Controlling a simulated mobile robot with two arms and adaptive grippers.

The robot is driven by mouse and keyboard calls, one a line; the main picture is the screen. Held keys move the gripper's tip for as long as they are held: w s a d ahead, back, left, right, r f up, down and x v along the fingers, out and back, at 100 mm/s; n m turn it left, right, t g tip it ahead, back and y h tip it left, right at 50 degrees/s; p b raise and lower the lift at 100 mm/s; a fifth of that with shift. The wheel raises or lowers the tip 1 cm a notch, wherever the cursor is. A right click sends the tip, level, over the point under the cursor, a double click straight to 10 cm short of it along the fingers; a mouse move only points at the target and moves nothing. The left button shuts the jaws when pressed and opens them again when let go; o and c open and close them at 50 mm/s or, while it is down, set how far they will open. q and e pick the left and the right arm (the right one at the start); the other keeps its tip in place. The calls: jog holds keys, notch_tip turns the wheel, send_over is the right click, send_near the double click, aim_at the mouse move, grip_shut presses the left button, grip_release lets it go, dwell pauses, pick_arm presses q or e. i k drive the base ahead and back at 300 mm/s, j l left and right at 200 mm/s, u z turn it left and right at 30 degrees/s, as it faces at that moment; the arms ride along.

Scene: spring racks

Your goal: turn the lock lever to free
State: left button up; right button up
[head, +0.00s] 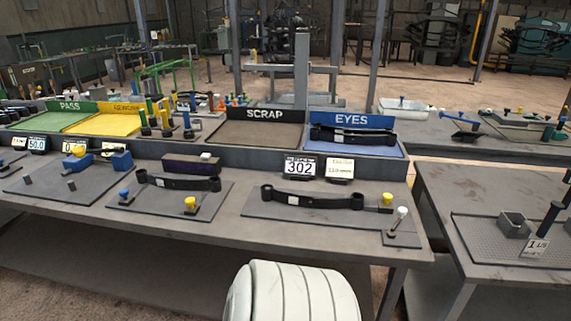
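A short lever with a white knob (402,212) stands tilted at the right front corner of a grey fixture plate (340,226) on the near bench. It looks like the lock lever, but no label on it is readable. A black leaf spring (312,199) with an eye at each end lies on the same plate, left of the lever. A yellow-knobbed pin (386,200) stands by the spring's right end. Neither of my grippers is in view.
A second plate (160,215) with another spring (178,182) lies to the left. A separate bench (450,198) stands right, across a gap.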

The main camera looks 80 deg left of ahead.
aim_at(402, 212)
jog(key=u, duration=2.9)
